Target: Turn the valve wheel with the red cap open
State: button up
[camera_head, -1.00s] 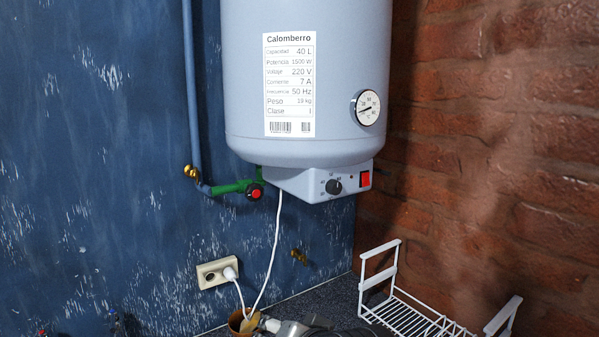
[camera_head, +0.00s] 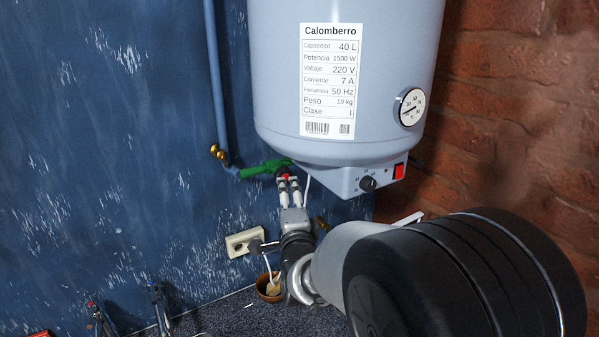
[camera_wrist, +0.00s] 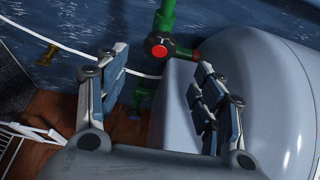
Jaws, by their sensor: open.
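The valve wheel with the red cap (camera_wrist: 158,50) sits on a green pipe fitting (camera_wrist: 166,15) under the water heater. In the wrist view it lies ahead of my gripper (camera_wrist: 158,77), roughly in line with the gap between the two open fingers. In the head view my gripper (camera_head: 289,181) is just below the valve, and its fingertips partly cover the wheel; a bit of the red cap (camera_head: 285,177) shows between them. The fingers are apart and nothing is held. I cannot tell whether a fingertip touches the wheel.
The heater (camera_head: 345,80) hangs right above the valve, its control box (camera_head: 350,180) close to the right. A blue pipe (camera_head: 214,80) with a brass fitting (camera_head: 218,152) is at left. A white cable (camera_wrist: 85,55) runs near the fingers. A socket (camera_head: 244,242) is below.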

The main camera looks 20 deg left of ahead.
aim_at(284, 176)
jog(key=p+x, duration=0.2)
jog(key=x, duration=1)
jog(key=shift+d, duration=0.1)
jog(key=shift+c, duration=0.4)
jog(key=c, duration=1)
jog(key=shift+o, duration=0.2)
